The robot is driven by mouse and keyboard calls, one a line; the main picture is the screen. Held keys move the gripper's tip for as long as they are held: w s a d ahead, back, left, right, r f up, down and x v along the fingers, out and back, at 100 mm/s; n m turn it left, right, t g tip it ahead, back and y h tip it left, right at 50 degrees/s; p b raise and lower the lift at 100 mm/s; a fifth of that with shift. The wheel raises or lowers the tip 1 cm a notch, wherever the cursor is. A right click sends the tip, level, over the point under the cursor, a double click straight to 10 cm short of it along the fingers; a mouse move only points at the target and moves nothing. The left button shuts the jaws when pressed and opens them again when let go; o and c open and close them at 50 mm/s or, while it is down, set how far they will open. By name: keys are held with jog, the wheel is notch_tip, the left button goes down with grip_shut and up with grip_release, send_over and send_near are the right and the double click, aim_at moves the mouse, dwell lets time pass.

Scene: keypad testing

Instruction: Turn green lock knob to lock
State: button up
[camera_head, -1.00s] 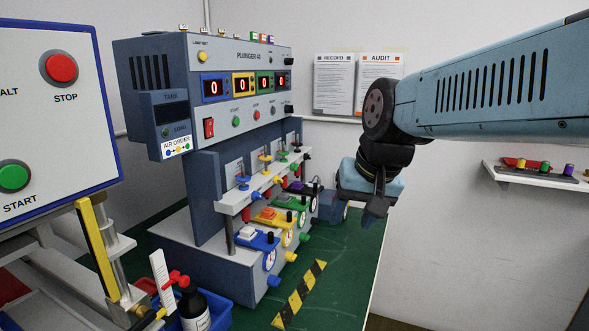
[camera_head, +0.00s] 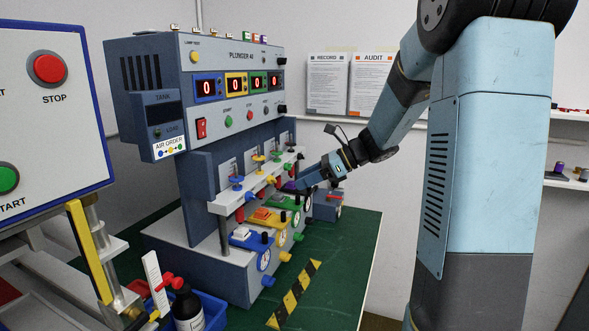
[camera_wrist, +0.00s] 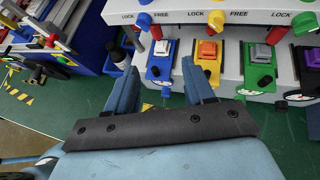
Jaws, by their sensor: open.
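The green lock knob (camera_wrist: 279,20) is on the white rail in the wrist view, at the upper right, between the words LOCK on its left and FREE partly out of view or hidden. A red part sits just below it. The green station (camera_wrist: 258,65) with a pale grey button is below that. My gripper (camera_wrist: 160,68) is open and empty, with both fingers pointing up toward the blue station and apart from the green knob, which is farther right. In the head view, my gripper (camera_head: 302,184) is low beside the far end of the row of stations, where it hides part of them.
The blue knob (camera_wrist: 145,20) and yellow knob (camera_wrist: 215,20) are left of the green one. The blue station (camera_wrist: 160,66) and yellow station (camera_wrist: 208,55) stand below them. A white control panel (camera_head: 45,120) is at the left. Green bench top (camera_head: 335,260) is clear in front.

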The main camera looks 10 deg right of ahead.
jog(key=w+d+f+m+t+y, duration=0.2)
jog(key=w+d+m+t, duration=0.1)
jog(key=w+d+m, duration=0.4)
jog(key=m+t+y, duration=0.1)
jog(key=m+t, duration=0.3)
jog(key=m, duration=0.1)
send_near(288, 167)
jog(key=x, duration=0.8)
jog(key=shift+w+d, duration=0.25)
jog(key=shift+c, duration=0.3)
